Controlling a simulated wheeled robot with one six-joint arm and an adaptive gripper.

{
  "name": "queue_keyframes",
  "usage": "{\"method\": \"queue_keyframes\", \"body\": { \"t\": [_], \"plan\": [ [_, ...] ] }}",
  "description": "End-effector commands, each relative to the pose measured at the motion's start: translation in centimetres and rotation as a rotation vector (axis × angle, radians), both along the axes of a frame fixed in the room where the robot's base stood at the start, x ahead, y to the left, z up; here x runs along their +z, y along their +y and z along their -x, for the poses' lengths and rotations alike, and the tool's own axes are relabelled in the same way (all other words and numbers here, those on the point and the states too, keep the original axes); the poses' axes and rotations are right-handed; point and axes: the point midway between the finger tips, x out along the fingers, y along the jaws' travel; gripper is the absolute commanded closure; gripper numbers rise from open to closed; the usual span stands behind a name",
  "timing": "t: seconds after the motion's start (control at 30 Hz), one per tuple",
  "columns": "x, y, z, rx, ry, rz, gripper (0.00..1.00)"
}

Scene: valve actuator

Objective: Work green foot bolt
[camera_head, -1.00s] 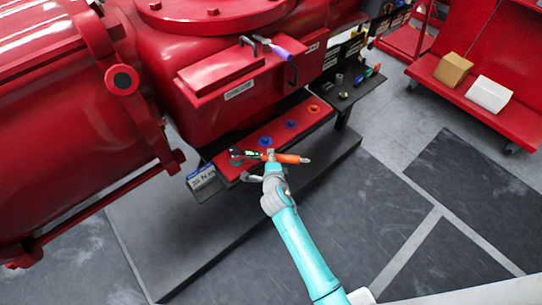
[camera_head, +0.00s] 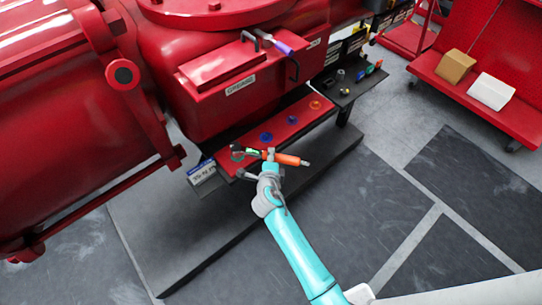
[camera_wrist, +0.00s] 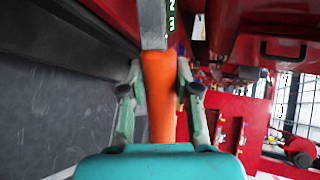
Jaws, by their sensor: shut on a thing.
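An orange-handled wrench (camera_head: 290,159) lies level in my gripper (camera_head: 270,161), which is shut on it. Its dark round head (camera_head: 237,153) is at the left end of the red foot plate (camera_head: 278,144), over the row of coloured bolt spots. I cannot tell whether the head touches the plate. No green bolt shows clearly; the head covers that end of the row. In the wrist view the orange handle (camera_wrist: 158,95) stands between my gripper's two fingers (camera_wrist: 158,75), with green digits above it.
A blue bolt spot (camera_head: 266,138), a purple one (camera_head: 292,120) and an orange one (camera_head: 315,105) continue along the plate. A dark shelf (camera_head: 345,92) holds small parts to the right. The red valve body (camera_head: 225,45) overhangs the plate. The floor in front is clear.

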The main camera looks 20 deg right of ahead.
Motion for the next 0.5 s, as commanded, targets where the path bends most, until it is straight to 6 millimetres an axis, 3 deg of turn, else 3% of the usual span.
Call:
{"method": "queue_keyframes", "body": {
  "t": [0.5],
  "plan": [
    [0.21, 1.27, 0.88, -0.105, -0.006, -0.002, 1.00]
  ]
}}
